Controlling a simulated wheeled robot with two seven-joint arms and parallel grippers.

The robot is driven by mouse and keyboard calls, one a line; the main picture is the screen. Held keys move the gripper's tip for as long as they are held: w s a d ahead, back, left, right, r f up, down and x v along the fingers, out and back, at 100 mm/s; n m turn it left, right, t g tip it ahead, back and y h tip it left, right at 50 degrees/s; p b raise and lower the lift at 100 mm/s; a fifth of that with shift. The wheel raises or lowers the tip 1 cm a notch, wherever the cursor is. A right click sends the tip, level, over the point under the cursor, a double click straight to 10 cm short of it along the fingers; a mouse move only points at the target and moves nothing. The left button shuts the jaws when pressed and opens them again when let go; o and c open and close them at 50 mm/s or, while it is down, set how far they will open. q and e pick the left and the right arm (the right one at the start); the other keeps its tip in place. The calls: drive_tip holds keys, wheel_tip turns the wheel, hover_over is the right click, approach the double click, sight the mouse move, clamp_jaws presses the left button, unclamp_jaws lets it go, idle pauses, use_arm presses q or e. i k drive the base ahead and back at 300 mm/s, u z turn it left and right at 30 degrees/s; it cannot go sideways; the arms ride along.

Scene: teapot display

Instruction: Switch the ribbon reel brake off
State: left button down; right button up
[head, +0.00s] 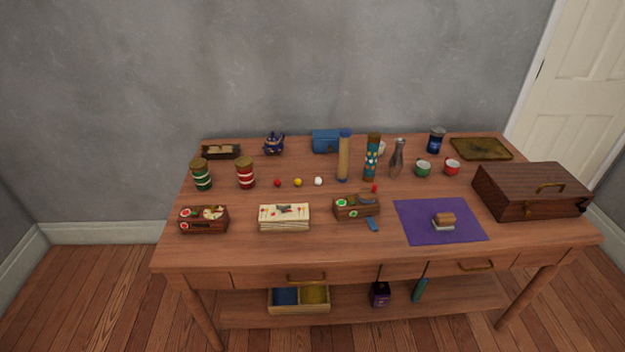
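A small wooden box (345,211) stands at the middle front of the table, with green and red round spots on its left end and a greyish piece on top. A short blue strip (373,224) lies at its front right corner. I cannot tell for sure which one is the ribbon reel, and a brake switch is too small to make out. Neither of my grippers is in view.
A cream box (284,217) stands between the two wooden boxes. A purple mat (412,225) with a small block (444,219) and a dark wooden case (530,190) are to the right. Bottles and jars stand behind. The table's front strip is clear.

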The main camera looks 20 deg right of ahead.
sight(350, 199)
drive_tip(key=z, duration=0.3)
drive_tip(key=i, duration=0.75)
drive_tip(key=z, duration=0.6)
